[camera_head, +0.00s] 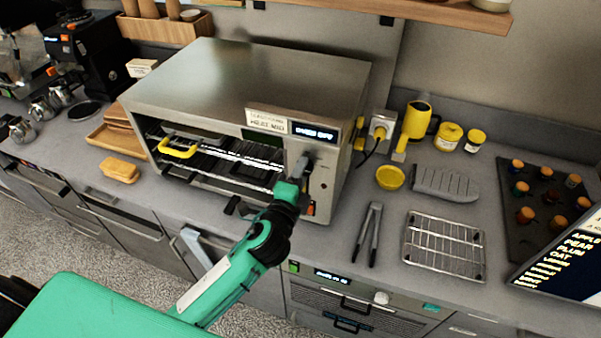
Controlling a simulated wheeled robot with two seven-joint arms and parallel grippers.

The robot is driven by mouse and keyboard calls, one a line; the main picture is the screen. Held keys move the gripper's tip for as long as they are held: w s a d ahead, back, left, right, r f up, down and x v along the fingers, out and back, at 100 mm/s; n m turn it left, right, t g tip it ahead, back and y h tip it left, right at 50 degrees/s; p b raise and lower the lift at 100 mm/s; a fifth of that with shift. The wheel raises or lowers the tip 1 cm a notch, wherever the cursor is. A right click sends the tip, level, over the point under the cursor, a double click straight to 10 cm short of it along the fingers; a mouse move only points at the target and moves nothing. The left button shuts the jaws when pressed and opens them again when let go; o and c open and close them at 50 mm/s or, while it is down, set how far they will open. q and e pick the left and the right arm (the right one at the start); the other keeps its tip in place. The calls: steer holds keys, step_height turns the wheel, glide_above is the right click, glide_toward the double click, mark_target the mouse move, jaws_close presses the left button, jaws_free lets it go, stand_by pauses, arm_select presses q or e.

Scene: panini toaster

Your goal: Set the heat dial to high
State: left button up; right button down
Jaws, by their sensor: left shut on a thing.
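The panini toaster (240,80) is a steel box on the grey counter, its front facing me. A pale label (267,121) on its upper front seems to read a heat setting of "MID", in small blurred text. A lit display (314,132) is to the right of the label. My left gripper (301,165) is at the control panel under the display, shut on what appears to be the heat dial. The gripper hides most of the dial, so I cannot tell its angle. My right gripper is not in view.
A yellow-handled tray (177,151) is inside the toaster. To the right are tongs (369,234), a wire rack (443,245), a yellow bowl (390,177) and a grey mitt (445,183). A wooden shelf (430,14) overhangs the back.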

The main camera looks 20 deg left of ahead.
arm_select(q)
steer(key=o, duration=1)
steer(key=shift+s+a+b, duration=0.2)
steer(key=shift+s+b, duration=2.6)
steer(key=shift+s, duration=4.15)
